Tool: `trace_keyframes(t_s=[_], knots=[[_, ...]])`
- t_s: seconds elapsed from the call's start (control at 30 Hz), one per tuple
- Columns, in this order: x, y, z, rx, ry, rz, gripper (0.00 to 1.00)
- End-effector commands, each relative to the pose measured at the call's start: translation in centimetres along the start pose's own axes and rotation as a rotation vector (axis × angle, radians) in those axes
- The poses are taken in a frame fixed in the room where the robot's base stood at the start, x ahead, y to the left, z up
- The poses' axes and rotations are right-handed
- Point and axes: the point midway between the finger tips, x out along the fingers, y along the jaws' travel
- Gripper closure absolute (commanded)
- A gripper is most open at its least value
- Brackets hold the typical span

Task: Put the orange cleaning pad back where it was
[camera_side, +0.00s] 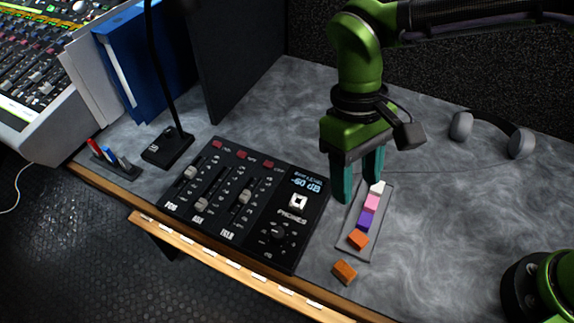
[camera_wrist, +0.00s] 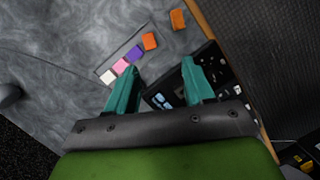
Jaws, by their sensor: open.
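Two small orange blocks show. One orange block (camera_side: 358,240) lies at the near end of a narrow clear tray (camera_side: 381,222), in line with a purple, a pink and a white block; it also shows in the wrist view (camera_wrist: 150,41). The other, a darker, mottled orange block (camera_side: 344,272), lies on the desk just outside the tray's near end and shows at the top of the wrist view (camera_wrist: 178,19). I cannot tell for certain which is the cleaning pad. My gripper (camera_side: 357,193) is open and empty, its teal fingers pointing down above the tray's far end, near the white block.
A black fader panel (camera_side: 240,205) stands left of the tray. The purple block (camera_side: 365,219), pink block (camera_side: 371,202) and white block (camera_side: 377,187) sit in the tray. Headphones (camera_side: 490,135) lie at the back right. The desk's wooden front edge is close to the loose block.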

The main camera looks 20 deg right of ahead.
Motion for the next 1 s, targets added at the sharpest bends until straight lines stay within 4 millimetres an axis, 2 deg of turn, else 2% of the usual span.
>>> trace_keyframes(t_s=[0.03, 0.2, 0.33, 0.5, 0.7, 1.0], knots=[[-1.9, 2.5, 0.4, 0.044, 0.064, -0.034, 0.48], [-5.8, 10.1, 2.7, 0.186, 0.286, -0.129, 0.48], [-7.3, 15.2, 5.4, 0.303, 0.467, -0.181, 0.48], [-7.6, 20.3, 9.2, 0.455, 0.692, -0.220, 0.48], [-6.9, 23.3, 11.9, 0.569, 0.865, -0.231, 0.48], [-6.6, 24.0, 12.5, 0.596, 0.907, -0.230, 0.48]])
